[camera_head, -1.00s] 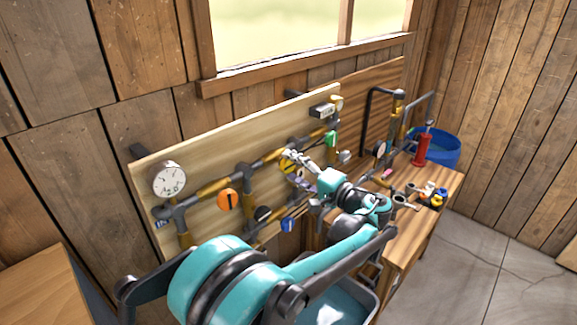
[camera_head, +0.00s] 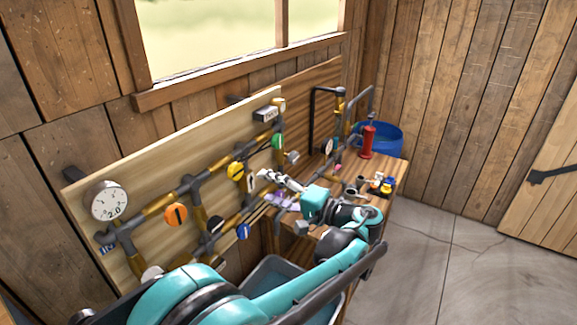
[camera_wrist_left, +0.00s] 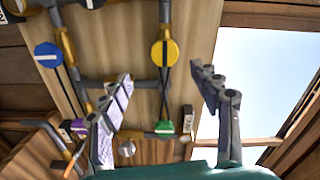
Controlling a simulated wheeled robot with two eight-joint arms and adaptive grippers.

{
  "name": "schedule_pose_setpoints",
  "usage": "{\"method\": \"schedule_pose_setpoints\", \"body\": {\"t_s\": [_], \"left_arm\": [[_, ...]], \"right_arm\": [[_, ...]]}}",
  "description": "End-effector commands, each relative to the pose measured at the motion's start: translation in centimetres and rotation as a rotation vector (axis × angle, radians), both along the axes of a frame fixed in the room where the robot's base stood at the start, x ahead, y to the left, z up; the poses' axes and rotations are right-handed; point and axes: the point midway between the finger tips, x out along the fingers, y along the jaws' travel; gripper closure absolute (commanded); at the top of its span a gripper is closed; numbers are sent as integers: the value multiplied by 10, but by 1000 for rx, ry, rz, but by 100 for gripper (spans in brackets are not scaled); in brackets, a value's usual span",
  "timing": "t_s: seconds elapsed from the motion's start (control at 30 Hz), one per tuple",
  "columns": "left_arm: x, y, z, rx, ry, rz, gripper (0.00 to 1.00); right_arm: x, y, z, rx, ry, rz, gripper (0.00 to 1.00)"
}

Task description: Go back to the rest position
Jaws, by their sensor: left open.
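My left gripper (camera_head: 272,188) is in front of the wooden pipe board (camera_head: 150,170), near its right end. In the left wrist view its two fingers (camera_wrist_left: 165,100) are spread wide with nothing between them. The yellow round handle (camera_head: 236,171) is just left of the gripper in the head view and shows beyond the fingers in the left wrist view (camera_wrist_left: 164,54). The green handle (camera_head: 277,142) is above the gripper and also shows in the left wrist view (camera_wrist_left: 165,127). My right gripper is not in view.
A pressure gauge (camera_head: 109,203) and orange (camera_head: 176,214) and blue (camera_head: 243,231) handles are on the board. A wooden bench (camera_head: 392,168) with loose fittings and a red pump (camera_head: 367,141) stands right, with a blue tub (camera_head: 385,136) behind. A grey bin (camera_head: 272,274) is below. Open floor (camera_head: 450,260) lies right.

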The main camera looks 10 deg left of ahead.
Motion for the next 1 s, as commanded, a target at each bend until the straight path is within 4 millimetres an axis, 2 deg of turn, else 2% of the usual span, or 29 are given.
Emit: {"method": "schedule_pose_setpoints", "body": {"t_s": [0.07,0.17,0.27,0.37,0.5,0.6,0.7,0.83,1.0], "left_arm": [[-8,16,-16,-57,34,-9,37],[-28,42,-51,-193,102,-36,37],[-59,64,-100,-382,165,-80,37],[-94,72,-149,-584,197,-129,37],[-143,61,-214,-866,181,-201,37],[-174,43,-254,-1057,128,-250,37],[-196,24,-283,-1218,57,-291,37],[-212,5,-305,-1359,-31,-329,37],[-218,-6,-312,-1433,-85,-349,37]], "right_arm": [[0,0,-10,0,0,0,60],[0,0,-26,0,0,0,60],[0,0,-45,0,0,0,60],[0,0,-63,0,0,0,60],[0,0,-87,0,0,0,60],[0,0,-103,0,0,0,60],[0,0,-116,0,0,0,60],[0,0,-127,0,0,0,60],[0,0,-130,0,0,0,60]]}}
